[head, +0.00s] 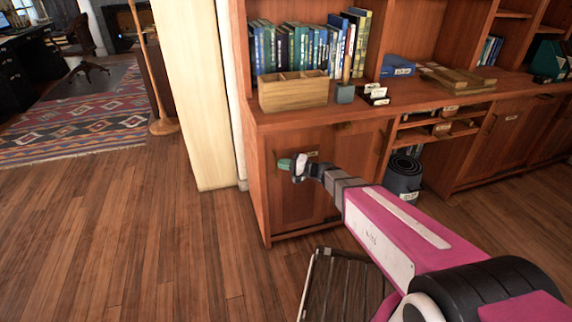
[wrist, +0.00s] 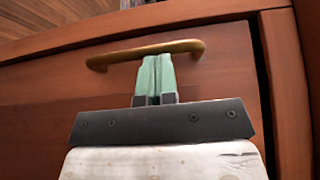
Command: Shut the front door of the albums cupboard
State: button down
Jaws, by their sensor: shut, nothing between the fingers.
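My gripper (head: 285,163) has green fingers and is shut and empty. In the wrist view its fingertips (wrist: 156,60) are at the handle; contact is unclear.
A wooden box (head: 293,92) and books (head: 300,48) stand on the counter above. A dark rolled item in a bin (head: 403,175) sits in the open bay to the right. A dark slatted item (head: 340,288) lies on the floor below my arm. The floor at left is clear.

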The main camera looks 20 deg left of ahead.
jog(key=shift+s+a, duration=0.1)
jog(key=shift+a, duration=0.1)
jog(key=w+d, duration=0.3)
jog(key=d, duration=1)
jog(key=s+d+f+h, duration=0.1)
jog(key=s+d+h, duration=0.2)
jog(key=d+h, duration=0.3)
jog(key=s+d+f+h, duration=0.1)
jog(key=s+d+h, duration=0.3)
jog(key=d, duration=1.1)
jog(key=s+d+f+g+h, duration=0.1)
jog(key=s+d+h, duration=0.3)
jog(key=d+h, duration=0.4)
jog(key=d, duration=0.3)
jog(key=shift+s+f+n, duration=0.2)
jog(key=shift+f+n, duration=0.1)
jog(key=shift+a, duration=0.1)
